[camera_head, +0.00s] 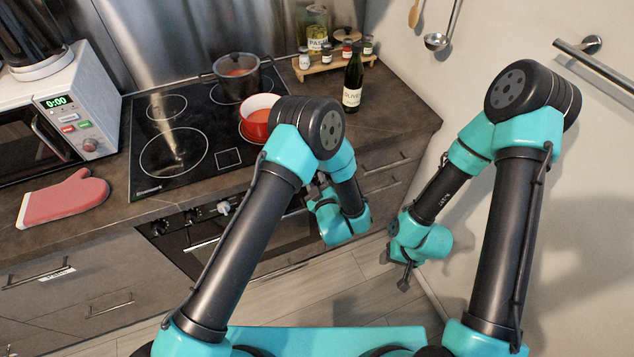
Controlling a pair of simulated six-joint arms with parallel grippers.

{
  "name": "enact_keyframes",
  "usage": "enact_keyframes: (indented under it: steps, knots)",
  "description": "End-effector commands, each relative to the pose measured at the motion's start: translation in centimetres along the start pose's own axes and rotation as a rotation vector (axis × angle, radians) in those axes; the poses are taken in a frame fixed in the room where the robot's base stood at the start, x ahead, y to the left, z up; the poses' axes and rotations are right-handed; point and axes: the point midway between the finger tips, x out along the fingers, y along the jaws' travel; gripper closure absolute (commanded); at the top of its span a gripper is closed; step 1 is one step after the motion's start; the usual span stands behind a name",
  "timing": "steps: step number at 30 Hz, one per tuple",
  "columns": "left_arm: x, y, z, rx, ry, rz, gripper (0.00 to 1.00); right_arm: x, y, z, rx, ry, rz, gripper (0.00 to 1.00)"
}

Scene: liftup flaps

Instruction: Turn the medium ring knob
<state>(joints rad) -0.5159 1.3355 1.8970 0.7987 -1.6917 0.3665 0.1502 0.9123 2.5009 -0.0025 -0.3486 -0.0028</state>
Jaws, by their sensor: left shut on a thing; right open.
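The oven's control panel (178,222) runs along the counter front below the hob. Dark knobs and a pale knob (224,208) show on its left part; I cannot tell which is the medium ring knob. My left arm covers the right part of the panel. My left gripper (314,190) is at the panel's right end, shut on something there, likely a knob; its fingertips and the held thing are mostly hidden. My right gripper (404,277) is open and empty, hanging low over the floor, apart from the oven.
The black hob (185,150) bears a dark pot (238,72) and a red pot (257,122). A bottle (353,80) stands behind my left arm. A microwave (60,125) and a red oven mitt (62,197) lie left. The wall (580,200) is close on the right.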

Motion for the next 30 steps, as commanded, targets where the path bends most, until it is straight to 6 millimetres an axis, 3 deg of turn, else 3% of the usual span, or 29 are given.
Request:
enact_keyframes:
  steps: [18, 30]
  knots:
    - [0.03, 0.07, -0.04, 0.543, -0.037, -0.056, 0.84, 0.00, 0.00, 0.00, 0.000, 0.000, 0.000, 0.53]
    - [0.03, 0.10, -0.05, 0.694, -0.048, -0.072, 0.84, 0.00, 0.00, 0.00, 0.000, 0.000, 0.000, 0.53]
